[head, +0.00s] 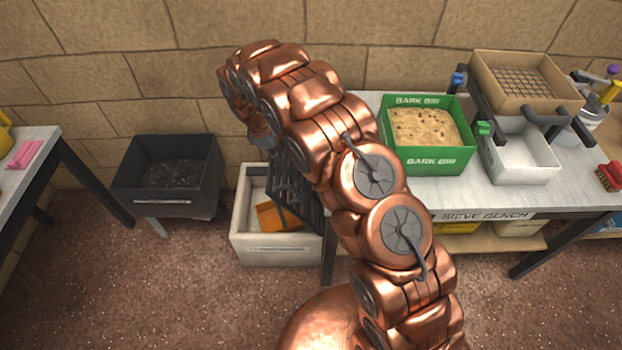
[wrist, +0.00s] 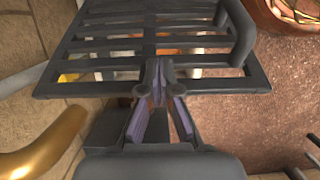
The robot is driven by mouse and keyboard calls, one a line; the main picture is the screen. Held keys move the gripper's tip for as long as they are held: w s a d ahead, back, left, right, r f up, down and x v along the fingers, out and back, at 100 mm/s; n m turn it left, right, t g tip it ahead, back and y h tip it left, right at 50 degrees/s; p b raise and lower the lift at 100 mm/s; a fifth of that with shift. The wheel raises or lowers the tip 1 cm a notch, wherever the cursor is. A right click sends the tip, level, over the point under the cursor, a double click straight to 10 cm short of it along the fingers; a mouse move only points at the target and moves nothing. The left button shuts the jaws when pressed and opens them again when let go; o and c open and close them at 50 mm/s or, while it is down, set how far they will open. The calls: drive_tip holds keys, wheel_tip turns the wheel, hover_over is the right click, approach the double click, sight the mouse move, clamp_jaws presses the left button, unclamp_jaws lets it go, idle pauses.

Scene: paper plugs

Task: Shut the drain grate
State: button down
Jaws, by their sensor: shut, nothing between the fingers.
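The drain grate (head: 296,185) is a dark slatted panel standing steeply tilted up over a pale trough (head: 275,253) on the floor. My arm hides part of it. In the wrist view the grate (wrist: 105,48) spans the top of the picture, with a dark bar handle (wrist: 240,40) at its right. My gripper (wrist: 155,72) is shut and empty, its fingertips at the grate's near edge. I cannot tell whether they touch it. In the head view my gripper is mostly hidden by my arm, beside the grate's upper left.
An orange piece (head: 278,217) lies in the trough. A dark bin (head: 168,203) stands to its left. The sieve bench (head: 480,195) at right carries a green bark bin (head: 425,157), a white tray (head: 522,165) and a sieve (head: 520,78). Floor in front is clear.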

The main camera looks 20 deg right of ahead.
drive_tip(key=a+f, duration=0.1)
drive_tip(key=w+a+f, duration=0.1)
drive_tip(key=a, duration=0.1)
drive_tip(key=a+f, duration=0.1)
drive_tip(key=a, duration=0.1)
drive_tip(key=shift+w+f, duration=0.1)
drive_tip(key=shift+w, duration=0.05)
idle(0.7)
drive_tip(key=shift+w+a+f+b, duration=0.25)
drive_tip(key=shift+w+a+f, duration=0.05)
drive_tip(key=shift+a+f, duration=0.75)
drive_tip(key=shift+w+a+f+b, duration=0.25)
drive_tip(key=shift+a+f, duration=0.7)
drive_tip(key=shift+f, duration=0.1)
drive_tip(key=shift+f, duration=0.1)
